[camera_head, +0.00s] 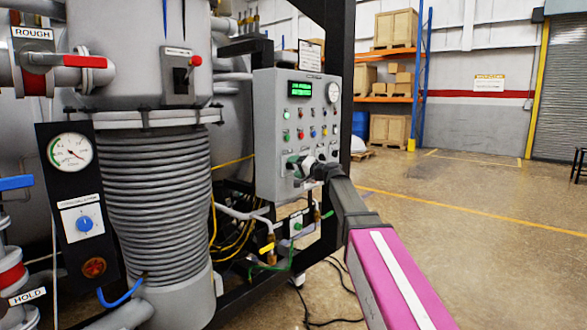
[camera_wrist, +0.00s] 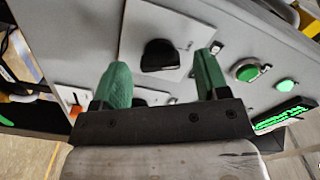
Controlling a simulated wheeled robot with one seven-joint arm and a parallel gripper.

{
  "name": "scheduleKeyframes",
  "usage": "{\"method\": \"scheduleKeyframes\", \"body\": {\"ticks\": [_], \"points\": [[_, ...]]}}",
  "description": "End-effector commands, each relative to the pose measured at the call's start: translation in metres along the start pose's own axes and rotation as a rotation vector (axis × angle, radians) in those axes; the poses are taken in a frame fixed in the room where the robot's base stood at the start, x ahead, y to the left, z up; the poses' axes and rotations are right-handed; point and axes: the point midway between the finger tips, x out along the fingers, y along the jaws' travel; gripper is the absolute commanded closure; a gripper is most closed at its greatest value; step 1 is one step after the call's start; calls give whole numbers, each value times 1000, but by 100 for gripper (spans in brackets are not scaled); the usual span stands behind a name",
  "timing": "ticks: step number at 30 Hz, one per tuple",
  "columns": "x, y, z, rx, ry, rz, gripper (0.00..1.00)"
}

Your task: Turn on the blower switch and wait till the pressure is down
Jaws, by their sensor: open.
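A grey control panel (camera_head: 262,150) stands near the middle of the head view, with a lit green display (camera_head: 300,89), a round dial (camera_head: 333,92) and several coloured buttons. My gripper (camera_head: 300,168) is at the lower part of this panel. In the wrist view, my gripper (camera_wrist: 162,68) is open, with its green fingertips apart. A black knob (camera_wrist: 160,55) on a pale plate shows between and slightly beyond the fingertips; contact cannot be told. I cannot read a blower label, so I cannot tell whether this knob is the blower switch. The display's digits are too small to read.
At left are a ribbed grey column (camera_head: 155,200), a pressure gauge (camera_head: 70,152) with a blue knob (camera_head: 84,224) below it, and a red valve handle (camera_head: 85,62). Cables hang under the panel.

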Motion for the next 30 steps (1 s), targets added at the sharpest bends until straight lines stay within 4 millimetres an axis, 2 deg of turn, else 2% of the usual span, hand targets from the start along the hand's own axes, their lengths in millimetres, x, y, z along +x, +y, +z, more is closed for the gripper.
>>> {"method": "scheduleKeyframes", "body": {"ticks": [4,14,17,18,19,30], "points": [[12,0,0,0,-1,0,32],[14,0,1,0,-1,0,32],[14,0,1,0,-1,0,61],[14,0,1,0,-1,0,74],[14,0,1,0,-1,0,81],[14,0,0,38,-1,1,81]]}}
